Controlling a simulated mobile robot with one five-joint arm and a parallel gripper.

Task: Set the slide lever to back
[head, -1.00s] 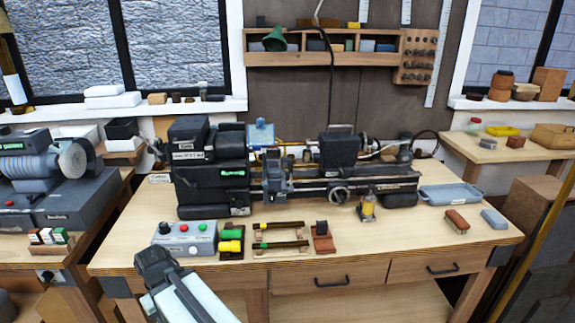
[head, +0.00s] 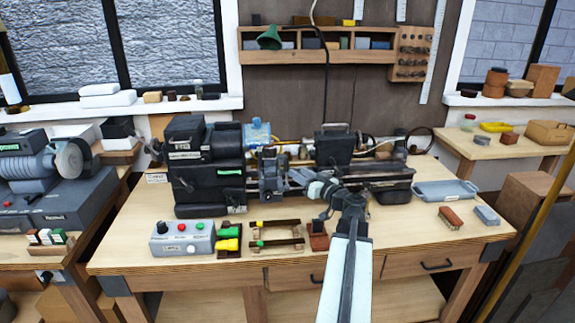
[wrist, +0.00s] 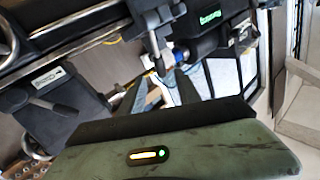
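The black lathe (head: 208,175) stands on the bench, with its carriage (head: 272,178) near the middle. My gripper (head: 300,180) is in front of the lathe bed, just right of the carriage, pointing left. In the wrist view, a dark lever with a rounded end (wrist: 155,50) stands near the top middle. A second short dark lever (wrist: 52,103) shows at the left, beside a label plate. I cannot tell which is the slide lever, or whether my gripper touches either one.
A grey control box (head: 183,238) with a knob and buttons sits at the bench's front left. Small yellow, green and dark parts on wooden holders (head: 277,244) lie beside it.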

